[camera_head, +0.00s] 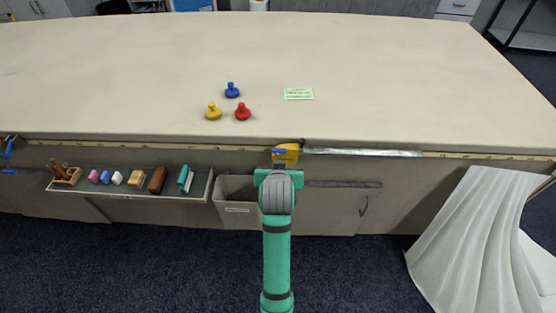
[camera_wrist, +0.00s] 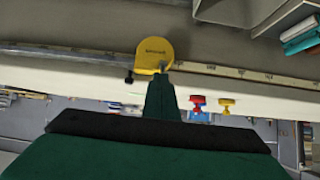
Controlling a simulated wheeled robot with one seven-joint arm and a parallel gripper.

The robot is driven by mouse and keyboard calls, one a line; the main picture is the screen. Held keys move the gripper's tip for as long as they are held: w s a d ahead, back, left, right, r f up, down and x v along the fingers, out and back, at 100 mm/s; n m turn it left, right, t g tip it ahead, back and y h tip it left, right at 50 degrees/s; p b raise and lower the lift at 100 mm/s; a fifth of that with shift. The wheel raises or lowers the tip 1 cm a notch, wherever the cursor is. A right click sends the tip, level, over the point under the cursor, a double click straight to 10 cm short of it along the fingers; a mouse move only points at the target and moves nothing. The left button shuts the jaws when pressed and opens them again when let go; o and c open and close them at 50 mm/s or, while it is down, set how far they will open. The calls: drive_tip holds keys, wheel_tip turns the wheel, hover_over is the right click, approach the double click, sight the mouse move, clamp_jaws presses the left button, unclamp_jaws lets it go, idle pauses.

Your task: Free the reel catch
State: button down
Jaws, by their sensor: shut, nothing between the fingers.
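The yellow reel (camera_head: 289,158) sits at the table's front edge, just beyond my gripper (camera_head: 279,172). In the wrist view the rounded yellow reel (camera_wrist: 153,50) bears small dark lettering. A small dark knob (camera_wrist: 129,77) shows beside it; I cannot tell whether this is the catch. My gripper (camera_wrist: 165,76) is shut and empty, its tip at or very near the reel's edge. I cannot tell whether they touch. My gripper hides part of the reel in the head view.
A metal strip (camera_head: 360,152) runs right along the table edge. A tool shelf (camera_head: 130,192) and a grey bin (camera_head: 237,188) hang left; white cloth (camera_head: 470,240) drapes right.

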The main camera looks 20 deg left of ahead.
drive_tip(key=s+d+f+m+t, duration=0.1)
drive_tip(key=s+d+f, duration=0.4)
drive_tip(key=s, duration=0.4)
drive_tip(key=s+d+f+m+t, duration=0.1)
drive_tip(key=s+d+f, duration=0.3)
drive_tip(key=s+f, duration=0.45)
drive_tip(key=s+d+r+n+t+h, duration=0.1)
drive_tip(key=s+d+r+t, duration=0.1)
drive_tip(key=s, duration=0.7)
drive_tip(key=s+d+r+n+t+h, duration=0.1)
drive_tip(key=s+d+r+t, duration=0.15)
drive_tip(key=s, duration=0.55)
drive_tip(key=w+a+r+n+t+y, duration=0.1)
drive_tip(key=w+a+n, duration=0.4)
drive_tip(key=w, duration=0.7)
drive_tip(key=w+a+r+n+t+y, duration=0.2)
drive_tip(key=w+a+n, duration=0.3)
drive_tip(key=w, duration=0.8)
drive_tip(key=w+a+r+n+t+y, duration=0.1)
drive_tip(key=w+a+r+n, duration=0.3)
drive_tip(key=w+n, duration=0.4)
drive_tip(key=w+a, duration=0.1)
drive_tip(key=w, duration=0.3)
drive_tip(key=shift+w+y, duration=0.15)
drive_tip(key=shift+y, duration=0.25)
